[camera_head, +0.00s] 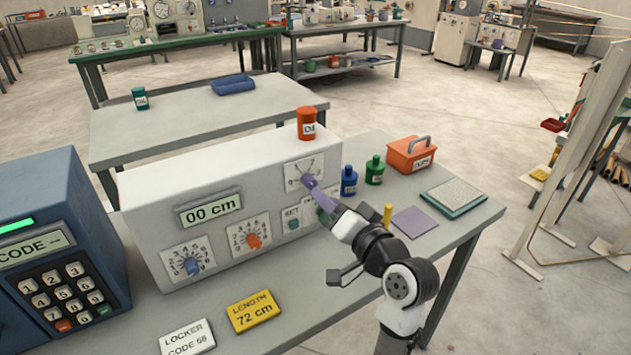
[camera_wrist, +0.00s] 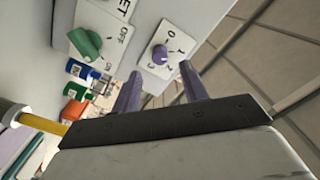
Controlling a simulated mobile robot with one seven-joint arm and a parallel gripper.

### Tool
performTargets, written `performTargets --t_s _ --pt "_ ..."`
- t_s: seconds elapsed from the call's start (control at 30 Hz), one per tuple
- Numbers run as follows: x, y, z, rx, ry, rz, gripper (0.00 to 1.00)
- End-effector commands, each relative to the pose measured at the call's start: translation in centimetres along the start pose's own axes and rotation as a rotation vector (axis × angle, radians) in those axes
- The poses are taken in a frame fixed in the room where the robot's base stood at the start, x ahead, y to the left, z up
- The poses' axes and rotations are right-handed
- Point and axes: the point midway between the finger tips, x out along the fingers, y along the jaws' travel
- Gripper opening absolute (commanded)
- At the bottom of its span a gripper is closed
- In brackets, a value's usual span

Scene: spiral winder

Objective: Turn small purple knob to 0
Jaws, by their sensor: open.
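The small purple knob (camera_wrist: 160,55) sits on a white dial plate in the wrist view. A 0 and a 1 are printed beside it, but its exact pointer direction is too small to tell. My gripper (camera_wrist: 161,71) is open, with one purple finger on each side below the knob and a gap between. The fingertips look close to the knob, apart from it in this view. In the head view my gripper (camera_head: 310,186) reaches up to the small dial plate (camera_head: 295,168) at the right end of the white machine. There the fingers mostly hide the knob.
The white machine (camera_head: 150,200) has a "00 cm" display (camera_head: 210,209), a blue knob (camera_head: 192,266) and an orange knob (camera_head: 254,240). A green switch knob (camera_wrist: 85,43) sits beside the purple one. Bottles and an orange box (camera_head: 408,155) stand at right.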

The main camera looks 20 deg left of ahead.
Motion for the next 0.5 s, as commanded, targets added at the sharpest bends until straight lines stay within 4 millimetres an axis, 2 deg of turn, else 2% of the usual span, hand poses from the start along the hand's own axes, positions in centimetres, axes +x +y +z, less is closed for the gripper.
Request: performTargets --t_s 0.03,0.2,0.33,0.5 --pt "1.2 -0.3 -0.1 0.001 -0.004 -0.002 0.44" --pt "4.0 -0.2 -0.1 -0.001 -0.001 -0.001 0.44" --pt "5.4 -0.1 -0.1 0.000 -0.001 -0.001 0.44" --pt "6.1 0.0 0.0 -0.001 0.000 0.001 0.44"
